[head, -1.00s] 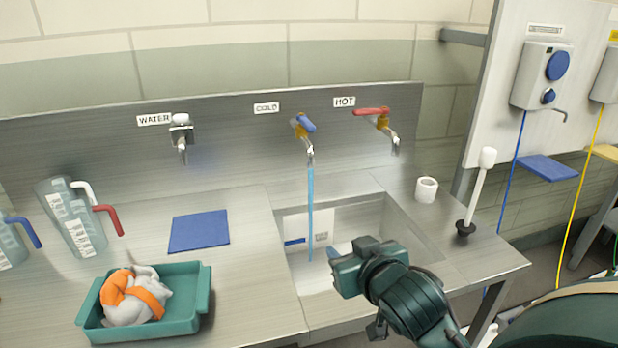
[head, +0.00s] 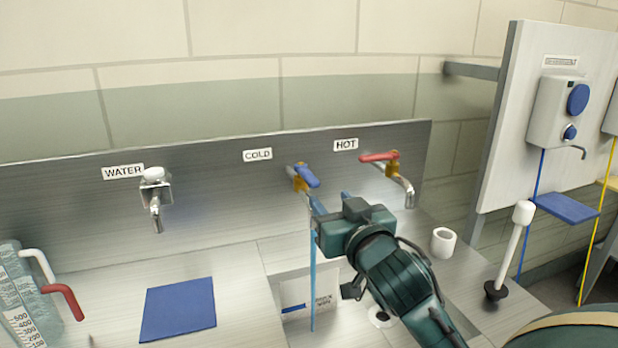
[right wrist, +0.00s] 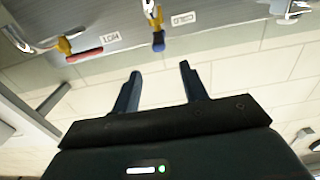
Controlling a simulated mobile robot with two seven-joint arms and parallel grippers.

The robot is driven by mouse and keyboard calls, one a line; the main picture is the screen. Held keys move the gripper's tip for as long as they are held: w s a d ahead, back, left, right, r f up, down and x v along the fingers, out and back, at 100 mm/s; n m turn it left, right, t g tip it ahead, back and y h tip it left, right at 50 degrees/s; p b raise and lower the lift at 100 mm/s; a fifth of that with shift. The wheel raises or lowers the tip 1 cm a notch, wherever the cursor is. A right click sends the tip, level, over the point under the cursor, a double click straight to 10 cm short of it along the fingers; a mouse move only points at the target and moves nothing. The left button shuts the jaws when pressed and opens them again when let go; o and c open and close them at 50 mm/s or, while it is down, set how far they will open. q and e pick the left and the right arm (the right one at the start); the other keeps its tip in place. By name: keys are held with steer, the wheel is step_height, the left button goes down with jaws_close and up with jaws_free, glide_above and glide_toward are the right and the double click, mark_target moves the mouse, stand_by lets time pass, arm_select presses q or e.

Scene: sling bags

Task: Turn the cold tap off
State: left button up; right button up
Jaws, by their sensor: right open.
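The cold tap has a blue lever (head: 306,176) on a brass body, under a COLD label (head: 257,155) on the steel backsplash. A blue stream of water (head: 313,275) runs down from it into the sink. My right gripper (head: 331,201) is open and empty, just in front of and below the lever, partly covering the spout. In the right wrist view, which looks upside down, the blue lever (right wrist: 158,40) appears beyond the gap between the open fingers (right wrist: 160,73), apart from them. My left gripper is out of view.
The hot tap with a red lever (head: 379,157) is close on the right. The WATER tap (head: 154,190) is at left. A blue mat (head: 178,309), a white cup (head: 443,242) and a white-handled plunger (head: 510,250) stand or lie on the counter.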

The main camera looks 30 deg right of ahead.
mark_target(316, 183)
steer(key=p+x, duration=0.1)
steer(key=x, duration=1)
steer(key=shift+w+d, duration=0.2)
steer(key=shift+w, duration=0.2)
steer(key=shift+c, duration=0.5)
jaws_close()
